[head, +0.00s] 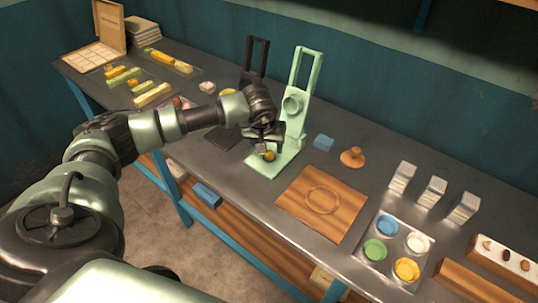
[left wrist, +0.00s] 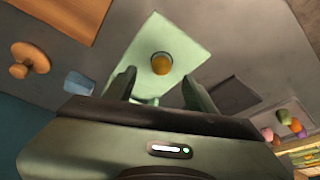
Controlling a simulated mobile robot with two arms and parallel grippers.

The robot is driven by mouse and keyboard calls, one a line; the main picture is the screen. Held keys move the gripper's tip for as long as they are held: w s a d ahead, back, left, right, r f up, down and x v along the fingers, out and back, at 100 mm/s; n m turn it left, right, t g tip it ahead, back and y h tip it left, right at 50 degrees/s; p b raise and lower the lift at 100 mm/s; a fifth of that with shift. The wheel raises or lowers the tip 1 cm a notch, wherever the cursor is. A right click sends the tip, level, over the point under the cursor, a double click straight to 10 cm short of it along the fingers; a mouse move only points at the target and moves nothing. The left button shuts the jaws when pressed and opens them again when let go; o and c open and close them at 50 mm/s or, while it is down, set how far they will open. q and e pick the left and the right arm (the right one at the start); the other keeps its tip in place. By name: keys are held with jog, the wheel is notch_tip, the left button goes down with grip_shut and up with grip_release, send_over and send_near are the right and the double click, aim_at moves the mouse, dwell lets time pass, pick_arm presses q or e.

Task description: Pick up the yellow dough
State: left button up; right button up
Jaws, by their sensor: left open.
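The yellow dough (head: 269,156) is a small round ball on the pale green base of the green press (head: 291,150). In the left wrist view the dough (left wrist: 161,63) rests on the light green plate (left wrist: 180,32). My left gripper (head: 263,148) is right above the press base, close to the dough. In the left wrist view my left gripper (left wrist: 158,76) is open, with a finger on either side of the view and the dough between and just beyond the tips. I cannot tell the height gap. My right gripper is not in view.
A black press (head: 255,60) stands beside the green one. A wooden board (head: 322,225), a blue block (head: 323,143) and a wooden stamp (head: 352,158) lie to the right. A metal tray (head: 393,247) holds coloured discs. Several dough pieces lie at the left.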

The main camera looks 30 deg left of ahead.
aim_at(269, 152)
pick_arm(q)
jog(key=shift+w+a+f, duration=0.15)
jog(key=shift+a+f, duration=0.15)
jog(key=shift+f, duration=0.05)
jog(key=p+x, duration=0.3)
jog(key=x, duration=0.3)
jog(key=shift+w, duration=0.25)
jog(key=shift+w+a+f, duration=0.1)
jog(key=shift+f, duration=0.25)
grip_shut()
